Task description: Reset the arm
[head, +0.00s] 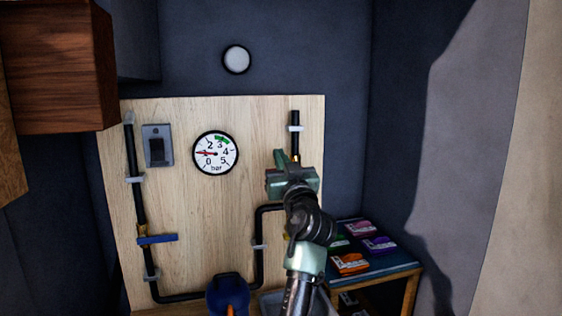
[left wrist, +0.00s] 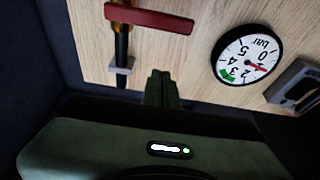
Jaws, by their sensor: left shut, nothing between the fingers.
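My left gripper (head: 283,160) is raised in front of the right part of the wooden panel (head: 188,200), covering part of the right-hand black pipe (head: 295,118). Its fingers are shut and empty; they also show in the left wrist view (left wrist: 161,84), pointing at the panel. In that view a red valve handle (left wrist: 150,18) sits on the pipe beyond the fingers, apart from them. The head view does not show this handle, as my arm covers that spot. My right gripper is in neither view.
A round gauge (head: 215,153) has its needle near 1, away from the green band. A blue handle (head: 157,239) crosses the left pipe. A grey switch box (head: 157,145) is beside the gauge. A table (head: 375,270) with colourful packs stands right; a wooden cabinet (head: 60,65) hangs upper left.

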